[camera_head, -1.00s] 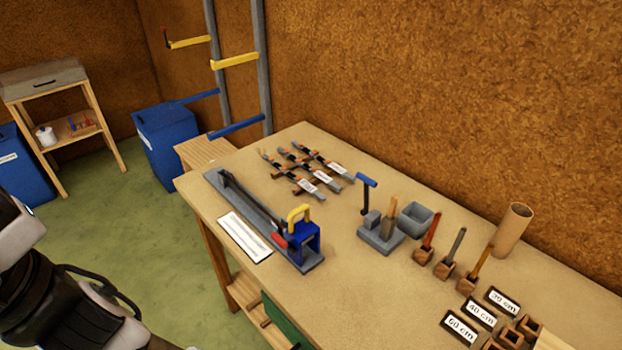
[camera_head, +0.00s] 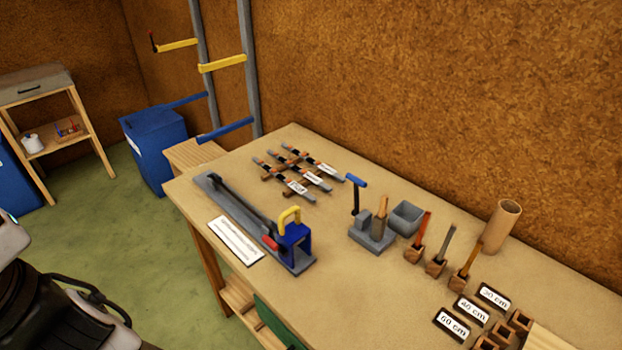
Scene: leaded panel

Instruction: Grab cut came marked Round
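Three short grey strips, which look like the cut cames, lie side by side across wooden rests on the workbench (camera_head: 350,280). Each has a white label and orange-red marks. The near came (camera_head: 284,179), the middle came (camera_head: 300,172) and the far came (camera_head: 314,162) are apart from each other. The label writing is too small to read, so I cannot tell which is marked Round. Part of my own arm shows at the lower left, off the bench. My gripper is not in view.
A long grey tool with a blue block and yellow handle (camera_head: 290,216) lies in front of the cames. To their right stand a grey block with a blue-topped lever (camera_head: 356,182), a grey bin (camera_head: 407,217), several small wooden holders and a cardboard tube (camera_head: 501,226).

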